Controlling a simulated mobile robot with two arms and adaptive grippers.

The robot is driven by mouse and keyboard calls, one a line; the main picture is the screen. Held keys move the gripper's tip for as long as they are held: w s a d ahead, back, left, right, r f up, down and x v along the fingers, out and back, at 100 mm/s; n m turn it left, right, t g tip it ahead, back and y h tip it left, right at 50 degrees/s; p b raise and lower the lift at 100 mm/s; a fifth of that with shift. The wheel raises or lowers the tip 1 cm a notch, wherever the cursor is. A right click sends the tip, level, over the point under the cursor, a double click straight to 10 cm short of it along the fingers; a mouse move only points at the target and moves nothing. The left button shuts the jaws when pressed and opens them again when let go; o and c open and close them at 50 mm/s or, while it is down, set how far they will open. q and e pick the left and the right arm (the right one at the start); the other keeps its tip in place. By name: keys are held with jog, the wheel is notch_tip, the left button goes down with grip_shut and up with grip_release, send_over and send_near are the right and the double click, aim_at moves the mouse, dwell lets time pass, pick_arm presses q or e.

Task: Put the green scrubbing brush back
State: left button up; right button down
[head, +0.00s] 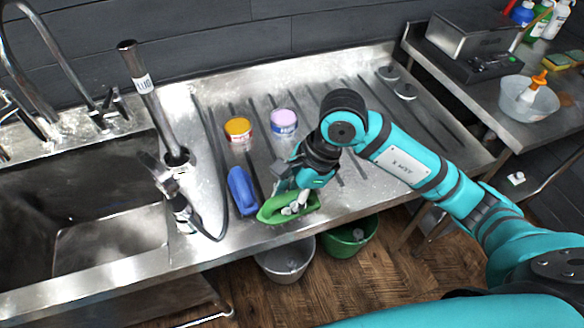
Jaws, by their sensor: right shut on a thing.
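The green scrubbing brush (272,211) is at the front edge of the ribbed steel drainboard (330,208), in the head view. My right gripper (296,198) reaches down over it from the right and is shut on it. The gripper hides part of the brush's top, and I cannot tell whether the brush touches the drainboard. A blue brush (241,190) lies just left of it. My left gripper is not in view.
An orange-lidded tub (238,129) and a pink-lidded tub (285,121) stand behind. A sink (80,235) and tap are at left. A grey bucket (284,262) and a green bucket (352,240) stand on the floor below. A side table (480,108) at right holds a bowl (528,104).

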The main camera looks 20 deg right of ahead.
jog(key=w+d+f+p, duration=0.1)
jog(key=w, duration=0.3)
jog(key=w+d+f+p, duration=0.2)
jog(key=w, duration=0.1)
jog(key=w+d+f+p, duration=0.1)
jog(key=w, duration=0.3)
jog(key=shift+w+d+f, duration=0.2)
jog(key=shift+w+d, duration=0.05)
jog(key=shift+w, duration=0.05)
jog(key=shift+f, duration=0.35)
jog(key=c, duration=1.2)
grip_release()
jog(key=shift+r, duration=0.1)
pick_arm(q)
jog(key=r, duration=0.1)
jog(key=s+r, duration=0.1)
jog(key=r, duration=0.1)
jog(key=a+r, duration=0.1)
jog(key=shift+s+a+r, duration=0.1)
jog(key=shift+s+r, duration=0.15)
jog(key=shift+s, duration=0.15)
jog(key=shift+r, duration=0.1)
pick_arm(e)
jog(key=shift+r, duration=0.1)
